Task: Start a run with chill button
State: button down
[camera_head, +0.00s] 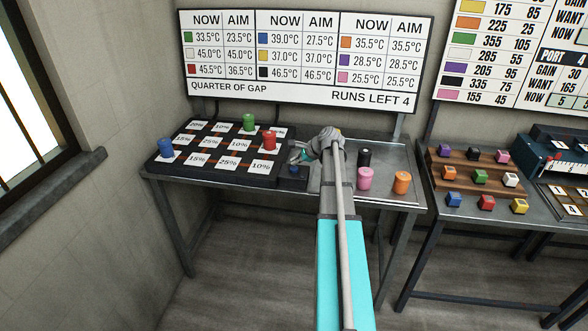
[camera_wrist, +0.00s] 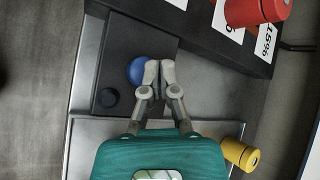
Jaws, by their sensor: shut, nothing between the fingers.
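In the wrist view a dark control box carries a round blue button (camera_wrist: 134,71) and a smaller black round one (camera_wrist: 108,97). No label is readable on either; the blue one looks like the chill button. My gripper (camera_wrist: 159,72) is shut and empty, its fingertips overlapping the blue button's right edge in the picture. I cannot tell whether they touch it. In the head view the box (camera_head: 293,172) sits at the board's right end, and my gripper (camera_head: 300,155) is above it, partly hidden by my arm.
The percent board (camera_head: 215,181) holds blue (camera_head: 166,148), green (camera_head: 249,122) and red (camera_head: 269,141) canisters. Black (camera_head: 364,158), pink (camera_head: 365,180) and orange (camera_head: 402,183) ones stand on the tray; a yellow one (camera_wrist: 240,153) shows in the wrist view. The wall panel (camera_head: 305,60) reads RUNS LEFT 4.

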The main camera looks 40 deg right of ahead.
aim_at(295, 167)
jog(key=shift+f+b, duration=0.8)
jog(key=shift+f, duration=0.05)
dwell(1.1)
jog(key=shift+r, duration=0.15)
jog(key=shift+r+p, duration=0.8)
jog(key=shift+p, duration=0.2)
jog(key=shift+r, duration=0.1)
jog(key=shift+r+p, duration=2.4)
jog(key=shift+p, duration=0.1)
